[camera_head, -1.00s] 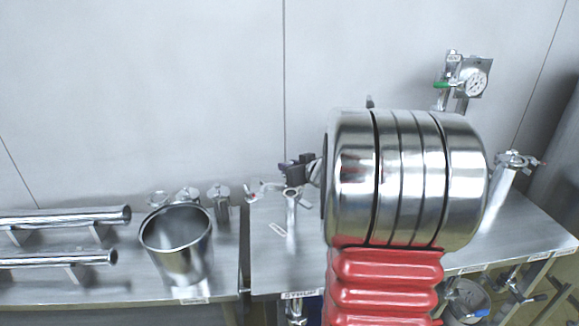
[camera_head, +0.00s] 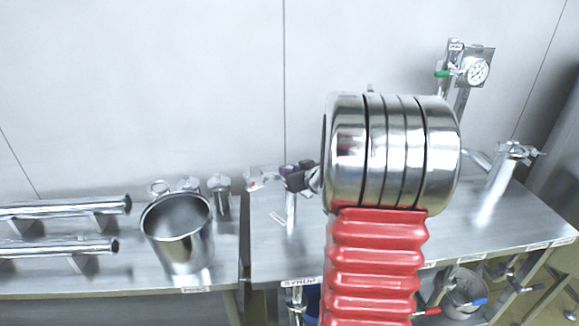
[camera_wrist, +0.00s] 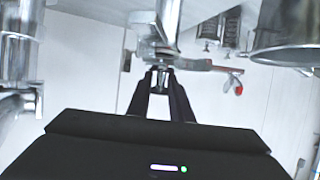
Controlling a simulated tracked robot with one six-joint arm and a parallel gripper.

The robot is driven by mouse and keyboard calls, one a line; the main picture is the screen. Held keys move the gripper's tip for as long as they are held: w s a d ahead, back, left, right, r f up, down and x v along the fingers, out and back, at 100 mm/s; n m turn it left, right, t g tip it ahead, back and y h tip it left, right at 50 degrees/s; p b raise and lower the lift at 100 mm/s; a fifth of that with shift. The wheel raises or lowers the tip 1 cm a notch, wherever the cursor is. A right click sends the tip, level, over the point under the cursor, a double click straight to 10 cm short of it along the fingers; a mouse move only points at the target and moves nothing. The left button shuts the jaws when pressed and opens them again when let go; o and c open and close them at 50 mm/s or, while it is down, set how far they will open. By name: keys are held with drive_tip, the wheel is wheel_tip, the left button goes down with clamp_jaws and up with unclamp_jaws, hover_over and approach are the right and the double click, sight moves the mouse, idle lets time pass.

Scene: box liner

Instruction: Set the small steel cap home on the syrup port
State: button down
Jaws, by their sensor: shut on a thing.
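The syrup port (camera_head: 291,209) is a thin steel upright on the bench, above a label reading SYRUP. An open clamp (camera_head: 262,178) with a red tip hangs at its left; it also shows in the wrist view (camera_wrist: 200,65). My gripper (camera_head: 299,178) is at the port's top and hides it in the head view. In the wrist view my dark fingers (camera_wrist: 160,82) are shut on the small steel cap (camera_wrist: 159,76), of which only a little shows. The cap appears close against the port's steel body (camera_wrist: 155,48). I cannot tell whether it is seated.
A steel pot (camera_head: 180,235) and several small steel fittings (camera_head: 190,186) stand left. Two steel tubes (camera_head: 65,208) lie on supports at far left.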

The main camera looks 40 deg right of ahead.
drive_tip(key=shift+f, duration=0.45)
idle(0.3)
drive_tip(key=c, duration=1.5)
unclamp_jaws()
drive_tip(key=shift+f, duration=0.1)
drive_tip(key=shift+s, duration=0.1)
drive_tip(key=v, duration=1.3)
drive_tip(key=shift+s+a, duration=0.15)
drive_tip(key=shift+s, duration=0.15)
